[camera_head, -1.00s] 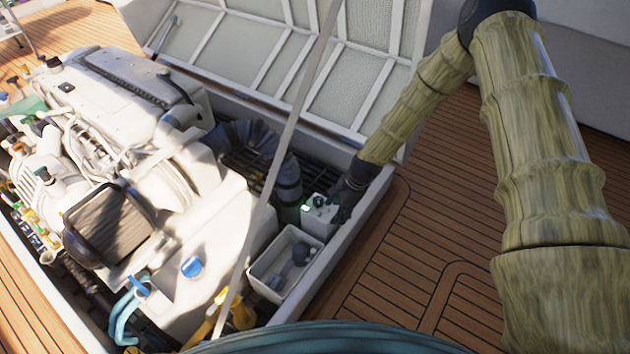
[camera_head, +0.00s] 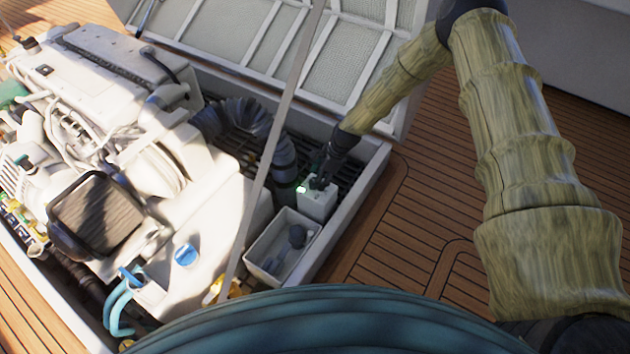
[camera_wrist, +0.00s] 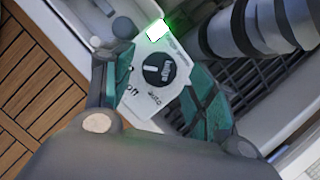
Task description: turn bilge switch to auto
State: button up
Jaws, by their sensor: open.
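The bilge switch is a white box (camera_head: 318,204) with a lit green lamp, standing in the hatch beside the engine. The lamp (camera_wrist: 157,30) glows near the box's far edge. My gripper (camera_wrist: 162,88) is open, with one teal finger on each side of the knob. I cannot tell whether the fingers touch it. In the head view my gripper (camera_head: 322,178) is at the top of the box, partly hiding the knob.
A white open bin (camera_head: 283,248) with a dark object inside stands in front of the box. A black corrugated hose (camera_head: 275,150) runs behind it. The large white engine (camera_head: 130,150) fills the left. A thin strut (camera_head: 272,140) crosses the view. Wooden deck (camera_head: 400,230) lies right.

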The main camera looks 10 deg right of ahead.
jog(key=shift+x, duration=0.85)
jog(key=shift+a, duration=0.1)
jog(key=c, duration=1)
jog(key=shift+n, duration=0.3)
jog(key=n+g, duration=0.2)
jog(key=n, duration=0.2)
jog(key=shift+w, duration=0.15)
jog(key=n, duration=0.2)
jog(key=n+g+h+b, duration=0.1)
jog(key=n, duration=0.2)
jog(key=shift+w+g, duration=0.1)
jog(key=shift+g, duration=0.2)
jog(key=n+h, duration=0.1)
jog(key=n, duration=0.1)
jog(key=n+g, duration=0.1)
jog(key=n, duration=0.2)
jog(key=shift+h, duration=0.4)
jog(key=n+h, duration=0.1)
jog(key=n, duration=0.4)
jog(key=shift+a+g+h+b, duration=0.15)
jog(key=shift+g+h+b, duration=0.15)
jog(key=shift+h+b, duration=0.1)
jog(key=shift+n, duration=0.3)
